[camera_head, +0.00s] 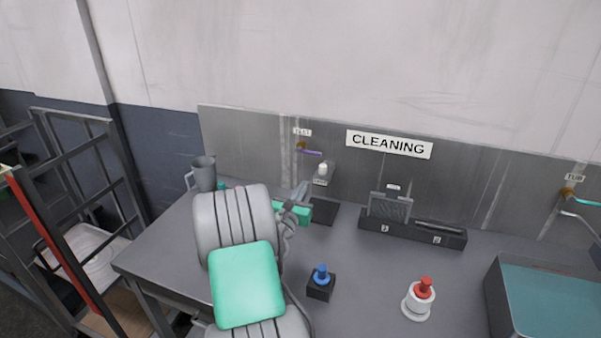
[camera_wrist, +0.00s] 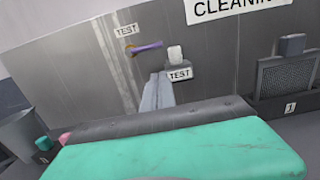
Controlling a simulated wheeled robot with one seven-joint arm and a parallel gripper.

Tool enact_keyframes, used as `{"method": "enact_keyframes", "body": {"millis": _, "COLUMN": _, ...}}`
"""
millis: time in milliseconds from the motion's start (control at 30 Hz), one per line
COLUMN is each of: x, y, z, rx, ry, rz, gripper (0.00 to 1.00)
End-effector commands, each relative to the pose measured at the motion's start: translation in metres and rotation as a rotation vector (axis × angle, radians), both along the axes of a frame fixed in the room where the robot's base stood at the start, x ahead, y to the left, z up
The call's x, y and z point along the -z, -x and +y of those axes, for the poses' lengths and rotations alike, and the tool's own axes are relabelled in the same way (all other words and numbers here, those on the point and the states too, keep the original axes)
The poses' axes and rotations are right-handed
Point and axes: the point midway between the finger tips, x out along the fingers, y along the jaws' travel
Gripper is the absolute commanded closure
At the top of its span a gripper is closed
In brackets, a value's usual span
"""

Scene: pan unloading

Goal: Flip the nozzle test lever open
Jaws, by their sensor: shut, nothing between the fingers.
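The test lever (camera_head: 312,152) is a purple handle on an orange-brown pivot, fixed to the metal back panel under a TEST label (camera_head: 302,132). Its handle points right, roughly level. In the wrist view the purple lever (camera_wrist: 147,47) is above and slightly left of my fingertips. A small white nozzle part (camera_head: 323,168) sits right of and below the lever, with another TEST label (camera_wrist: 180,74) under it. My gripper (camera_head: 303,186) is shut and empty, its fingers (camera_wrist: 157,78) pointing at the panel just below the lever, seemingly apart from it.
A grey mug (camera_head: 204,175) stands at the table's left back. A black holder (camera_head: 412,233) with numbered slots, a blue button (camera_head: 321,275), a red-topped button (camera_head: 420,300) and a water tub (camera_head: 493,290) are to the right. A rack (camera_head: 80,200) stands left.

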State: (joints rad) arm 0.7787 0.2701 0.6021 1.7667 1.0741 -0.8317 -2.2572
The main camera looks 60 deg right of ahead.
Motion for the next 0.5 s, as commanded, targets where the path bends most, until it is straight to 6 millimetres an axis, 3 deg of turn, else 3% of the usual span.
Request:
{"method": "enact_keyframes", "body": {"millis": 33, "x": 0.015, "y": 0.0, "z": 0.0, "rx": 0.0, "ry": 0.0, "rz": -0.001, "gripper": 1.0}}
{"method": "enact_keyframes", "body": {"millis": 167, "x": 0.027, "y": 0.0, "z": 0.0, "rx": 0.0, "ry": 0.0, "rz": -0.002, "gripper": 1.0}}
{"method": "enact_keyframes", "body": {"millis": 500, "x": 0.025, "y": 0.0, "z": 0.0, "rx": 0.0, "ry": -0.001, "rz": -0.003, "gripper": 1.0}}
